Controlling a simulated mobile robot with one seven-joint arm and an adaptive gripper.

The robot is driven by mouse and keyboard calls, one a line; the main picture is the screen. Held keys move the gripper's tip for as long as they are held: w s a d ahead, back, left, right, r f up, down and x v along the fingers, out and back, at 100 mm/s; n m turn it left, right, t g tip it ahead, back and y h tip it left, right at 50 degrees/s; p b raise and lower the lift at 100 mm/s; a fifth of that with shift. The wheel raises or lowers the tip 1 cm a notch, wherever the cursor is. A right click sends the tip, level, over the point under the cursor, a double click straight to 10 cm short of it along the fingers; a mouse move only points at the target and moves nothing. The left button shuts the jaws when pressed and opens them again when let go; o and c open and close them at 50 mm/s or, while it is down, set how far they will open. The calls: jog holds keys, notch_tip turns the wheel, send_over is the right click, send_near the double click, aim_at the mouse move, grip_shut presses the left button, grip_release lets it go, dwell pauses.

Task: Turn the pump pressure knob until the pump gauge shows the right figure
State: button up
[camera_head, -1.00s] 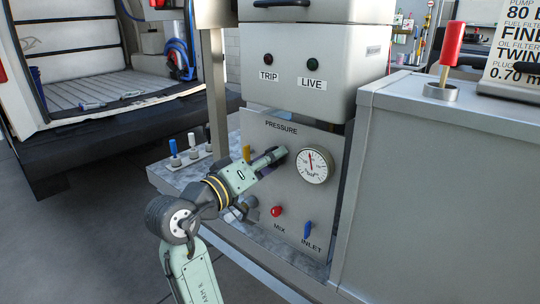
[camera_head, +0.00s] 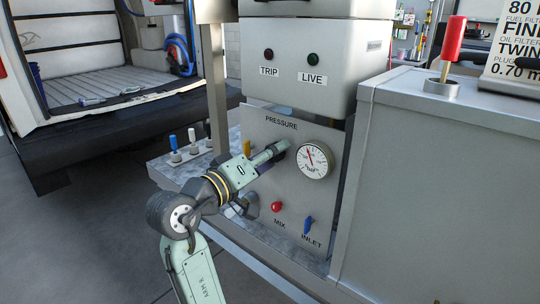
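The pump panel (camera_head: 262,124) is a grey plate marked PRESSURE, MIX and INLET. The round white pump gauge (camera_head: 316,161) is on its right, with a red needle pointing up and to the left; its figures are too small to read. My gripper (camera_head: 279,149) reaches the panel from the left, just left of the gauge and below the word PRESSURE. The pressure knob is hidden behind my gripper or too small to make out. I cannot tell whether the fingers are open or closed around it.
A red MIX knob (camera_head: 277,207) and a blue INLET lever (camera_head: 308,226) are low on the panel. A yellow lever (camera_head: 247,147) stands behind my gripper. A grey cabinet (camera_head: 440,190) closes off the right. A box with TRIP and LIVE lamps (camera_head: 299,58) is above.

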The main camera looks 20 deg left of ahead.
jog(key=v, duration=1.2)
